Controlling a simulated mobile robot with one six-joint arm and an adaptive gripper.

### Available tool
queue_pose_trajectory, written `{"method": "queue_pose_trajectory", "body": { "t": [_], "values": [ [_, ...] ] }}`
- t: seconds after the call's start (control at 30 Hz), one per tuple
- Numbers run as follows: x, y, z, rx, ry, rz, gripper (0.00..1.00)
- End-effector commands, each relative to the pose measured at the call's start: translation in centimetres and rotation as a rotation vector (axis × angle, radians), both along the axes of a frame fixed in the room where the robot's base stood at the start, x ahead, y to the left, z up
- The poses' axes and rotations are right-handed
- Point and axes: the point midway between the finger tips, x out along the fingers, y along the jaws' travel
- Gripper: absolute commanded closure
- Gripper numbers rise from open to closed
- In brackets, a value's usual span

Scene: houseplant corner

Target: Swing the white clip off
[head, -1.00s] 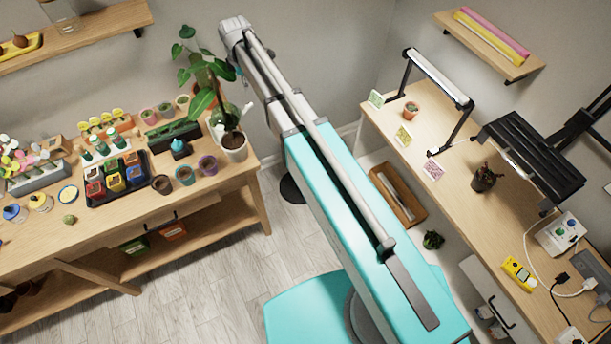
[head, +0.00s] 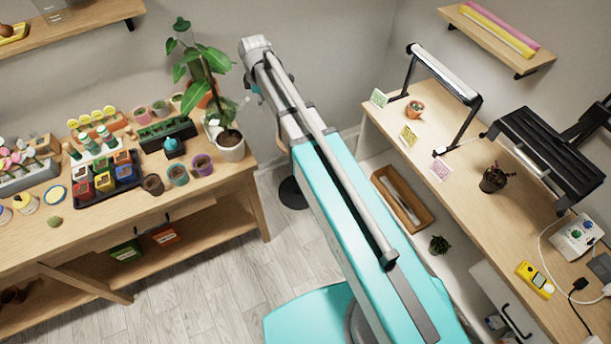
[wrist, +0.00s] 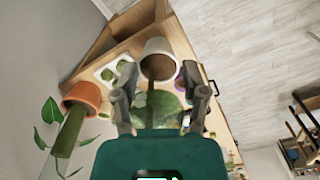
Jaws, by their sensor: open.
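In the head view the gripper is mostly hidden by my arm, right of the plant. I cannot make out the white clip for certain in either view.
An orange pot (wrist: 82,97) with a green plant is close left in the wrist view. Small pots (head: 178,175), a black seedling tray (head: 110,182) and a blue bottle (head: 173,147) crowd the left bench. The right bench (head: 462,208) holds a lamp. Floor shows between the benches.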

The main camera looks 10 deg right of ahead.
Motion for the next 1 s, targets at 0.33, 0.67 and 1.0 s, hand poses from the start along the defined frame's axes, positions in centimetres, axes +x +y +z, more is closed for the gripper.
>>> {"method": "queue_pose_trajectory", "body": {
  "t": [0.33,0.67,1.0],
  "values": [
    [-1.6,-1.6,-3.3,0.000,0.000,-0.108,0.43],
    [-3.0,-3.0,-6.0,0.000,0.000,-0.211,0.43],
    [-4.4,-4.4,-8.7,0.000,0.000,-0.315,0.43]
  ]
}}
